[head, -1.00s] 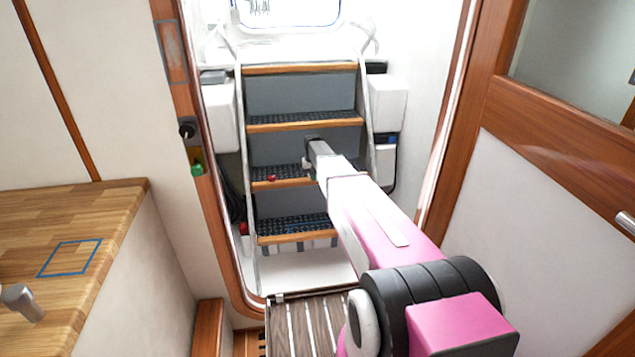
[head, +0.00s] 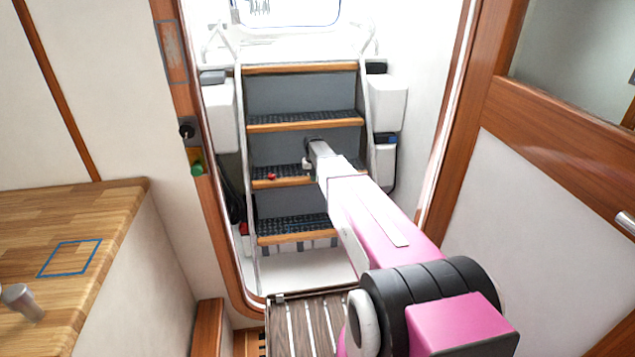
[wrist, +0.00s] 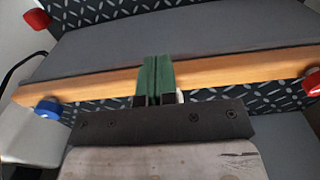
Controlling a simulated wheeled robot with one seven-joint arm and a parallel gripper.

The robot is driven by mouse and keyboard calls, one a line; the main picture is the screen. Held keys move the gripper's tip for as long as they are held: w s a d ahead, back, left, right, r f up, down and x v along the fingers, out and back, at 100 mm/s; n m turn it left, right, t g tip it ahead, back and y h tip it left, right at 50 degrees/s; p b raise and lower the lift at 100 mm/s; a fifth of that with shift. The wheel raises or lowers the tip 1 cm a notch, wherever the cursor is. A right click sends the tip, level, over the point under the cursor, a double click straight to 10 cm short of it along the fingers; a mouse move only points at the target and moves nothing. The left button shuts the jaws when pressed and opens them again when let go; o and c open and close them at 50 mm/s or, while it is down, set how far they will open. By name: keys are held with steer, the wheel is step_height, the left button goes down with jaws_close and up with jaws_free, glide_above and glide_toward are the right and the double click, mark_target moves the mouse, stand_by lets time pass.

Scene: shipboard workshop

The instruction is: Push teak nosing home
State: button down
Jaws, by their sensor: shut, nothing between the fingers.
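The teak nosing (wrist: 225,73) is a long orange-brown wooden strip along the front edge of a step, running across the wrist view with a slight tilt. My gripper (wrist: 153,60) has green fingers, shut together with nothing between them. The fingers overlap the middle of the strip in the wrist view; I cannot tell whether they touch it. A blue knob (wrist: 47,108) is at the strip's left end and a red knob (wrist: 312,80) at its right end. In the head view my arm reaches toward the third wooden-edged step from the top (head: 285,181); the fingertips are not clear there.
The companionway ladder has white side rails (head: 242,160) and dark patterned treads. White boxes (head: 386,103) flank it. The doorway has a wooden frame (head: 205,190). A wooden counter (head: 110,210) with a blue taped square is at left, and a wood-trimmed door (head: 560,140) at right.

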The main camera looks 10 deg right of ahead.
step_height(320, 180, up, 7)
stand_by(1.0)
steer(key=s+f, duration=0.2)
steer(key=s, duration=3.7)
